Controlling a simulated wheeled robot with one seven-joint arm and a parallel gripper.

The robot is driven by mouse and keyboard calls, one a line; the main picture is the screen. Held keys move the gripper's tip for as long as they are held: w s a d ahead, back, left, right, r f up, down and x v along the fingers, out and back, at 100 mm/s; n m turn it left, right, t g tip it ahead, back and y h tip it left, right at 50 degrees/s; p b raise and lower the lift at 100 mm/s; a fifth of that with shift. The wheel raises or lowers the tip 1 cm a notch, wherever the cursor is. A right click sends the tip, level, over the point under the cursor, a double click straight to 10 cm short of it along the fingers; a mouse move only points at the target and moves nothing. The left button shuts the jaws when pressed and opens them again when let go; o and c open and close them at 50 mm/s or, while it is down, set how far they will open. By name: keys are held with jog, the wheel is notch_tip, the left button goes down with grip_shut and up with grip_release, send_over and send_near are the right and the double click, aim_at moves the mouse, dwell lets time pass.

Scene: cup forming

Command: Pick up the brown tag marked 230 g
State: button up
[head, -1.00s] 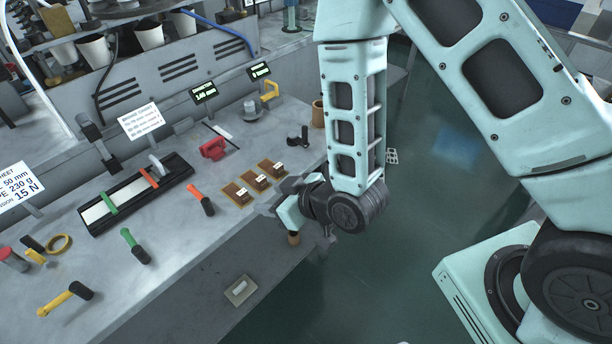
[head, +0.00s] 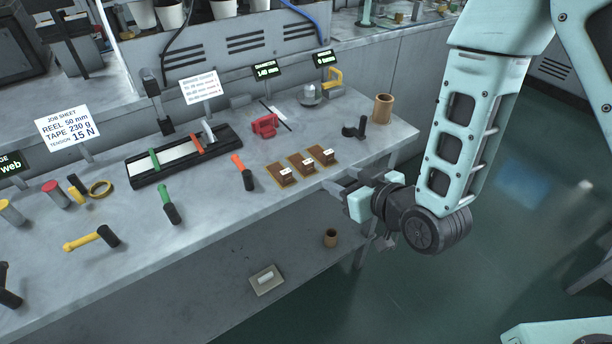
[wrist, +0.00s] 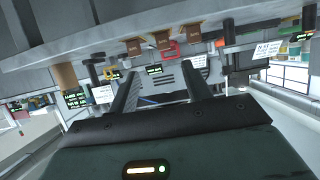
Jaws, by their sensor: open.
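Three brown tags with small white labels lie in a row near the front edge of the bench: a left tag (head: 280,175), a middle tag (head: 301,164) and a right tag (head: 322,156). Their markings are too small to read, so I cannot tell which is 230 g. They also show along the top of the wrist view, the middle one (wrist: 160,39) among them. My gripper (head: 334,187) is open and empty. It is at the bench's front edge, just in front of and to the right of the tags, apart from them. Its two fingers (wrist: 161,86) point toward the bench.
A job sheet (head: 68,128) reads reel 50 mm, tape 230 g, tension 15 N. A red tool (head: 264,126), an orange-handled tool (head: 242,170) and a black clamp-like piece (head: 354,130) surround the tags. A brown cylinder (head: 382,108) stands at the bench's right end.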

aim_at(310, 166)
jog(key=b+x, duration=0.6)
jog(key=x, duration=0.1)
jog(key=shift+a+b, duration=0.1)
jog(key=shift+b, duration=0.25)
jog(key=shift+p+x, duration=0.5)
jog(key=shift+x, duration=2.6)
jog(key=shift+s+a, duration=0.15)
jog(key=c, duration=1.1)
